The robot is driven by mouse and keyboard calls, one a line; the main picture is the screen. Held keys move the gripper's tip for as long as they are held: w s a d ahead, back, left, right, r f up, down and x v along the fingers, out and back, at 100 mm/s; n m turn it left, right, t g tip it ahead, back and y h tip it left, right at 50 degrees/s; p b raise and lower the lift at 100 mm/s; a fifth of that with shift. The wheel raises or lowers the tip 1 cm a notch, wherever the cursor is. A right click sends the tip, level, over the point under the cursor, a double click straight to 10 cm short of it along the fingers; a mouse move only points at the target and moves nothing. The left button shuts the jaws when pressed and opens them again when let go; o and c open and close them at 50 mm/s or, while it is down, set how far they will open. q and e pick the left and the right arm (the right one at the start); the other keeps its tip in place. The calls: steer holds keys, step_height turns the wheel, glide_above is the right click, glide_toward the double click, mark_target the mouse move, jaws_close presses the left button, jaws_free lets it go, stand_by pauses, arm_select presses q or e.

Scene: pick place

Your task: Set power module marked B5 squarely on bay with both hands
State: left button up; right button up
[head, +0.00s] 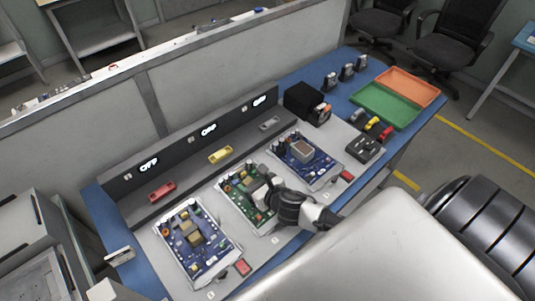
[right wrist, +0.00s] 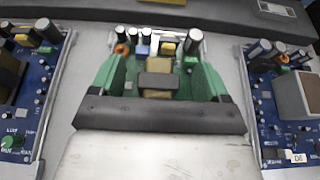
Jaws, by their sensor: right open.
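Three power modules lie on a grey work panel (head: 258,250): a blue board at left (head: 195,240), a green board in the middle (head: 234,184) and a blue board at right (head: 305,158). My right gripper (head: 268,192) is over the green board. In the right wrist view its fingers (right wrist: 158,78) are open, one on either side of a grey and yellow transformer (right wrist: 158,82) on the green board (right wrist: 150,46); contact cannot be told. The right board has a small white label (right wrist: 299,158), too small to read surely. I cannot make out a B5 marking. My left gripper is not in view.
A dark console (head: 195,148) with lit displays runs behind the boards. A black box (head: 303,100), a green tray (head: 385,105) and an orange tray (head: 410,86) stand at the far right. Red pieces (head: 243,267) lie near the panel's front edge.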

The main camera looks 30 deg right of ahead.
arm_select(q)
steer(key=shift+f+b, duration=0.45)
arm_select(e)
steer(key=v, duration=1.1)
steer(key=shift+f, duration=0.1)
